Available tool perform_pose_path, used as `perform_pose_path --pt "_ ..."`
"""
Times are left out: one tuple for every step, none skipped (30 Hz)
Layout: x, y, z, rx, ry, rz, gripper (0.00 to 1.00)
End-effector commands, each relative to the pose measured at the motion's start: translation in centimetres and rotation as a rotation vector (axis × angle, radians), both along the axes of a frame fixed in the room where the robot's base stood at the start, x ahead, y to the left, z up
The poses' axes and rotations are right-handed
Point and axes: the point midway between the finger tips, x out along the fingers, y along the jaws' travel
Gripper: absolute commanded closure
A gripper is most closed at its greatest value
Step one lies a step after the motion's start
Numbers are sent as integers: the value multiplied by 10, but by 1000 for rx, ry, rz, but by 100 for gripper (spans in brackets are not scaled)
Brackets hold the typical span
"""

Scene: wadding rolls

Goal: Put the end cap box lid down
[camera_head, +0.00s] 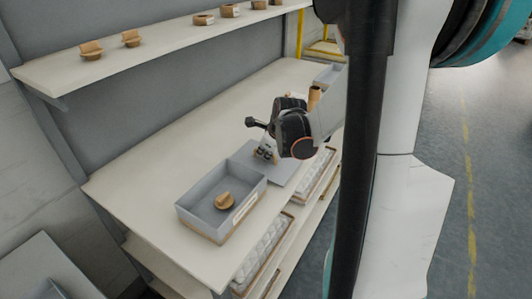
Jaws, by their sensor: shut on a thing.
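The open grey end cap box (193,212) stands on the pale bench, with one tan end cap (224,200) inside it. The flat grey lid (285,172) is behind and right of the box, at or just above the bench top; I cannot tell whether it touches the bench. My gripper (266,153) is over the lid and shut on it. The arm's wrist hides part of the lid's far side, and the exact finger contact is too small to see.
The bench (150,178) is clear to the left of the box. A shelf (165,42) with several tan caps runs above the bench at the back. Another grey box (328,75) and a tan roll (314,97) are at the far right. Trays of white items (262,255) sit below the front edge.

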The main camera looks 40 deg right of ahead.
Motion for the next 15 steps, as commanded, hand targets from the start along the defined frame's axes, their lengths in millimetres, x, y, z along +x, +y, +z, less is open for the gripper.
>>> perform_pose_path --pt "0 0 1 0 0 0 100" --pt "0 0 1 0 0 0 100" --pt "0 0 0 0 0 0 100" --pt "0 0 0 0 0 0 100" --pt "0 0 -2 0 0 0 100" --pt "0 0 -2 0 0 0 86" --pt "0 0 -1 0 0 0 80" --pt "0 0 -1 0 0 0 73" --pt "0 0 -1 0 0 0 71" --pt "0 0 -1 0 0 0 71" --pt "0 0 -1 0 0 0 71" --pt "0 0 -1 0 0 0 71" --pt "0 0 -1 0 0 0 71" --pt "0 0 -1 0 0 0 71" --pt "0 0 -1 0 0 0 71"
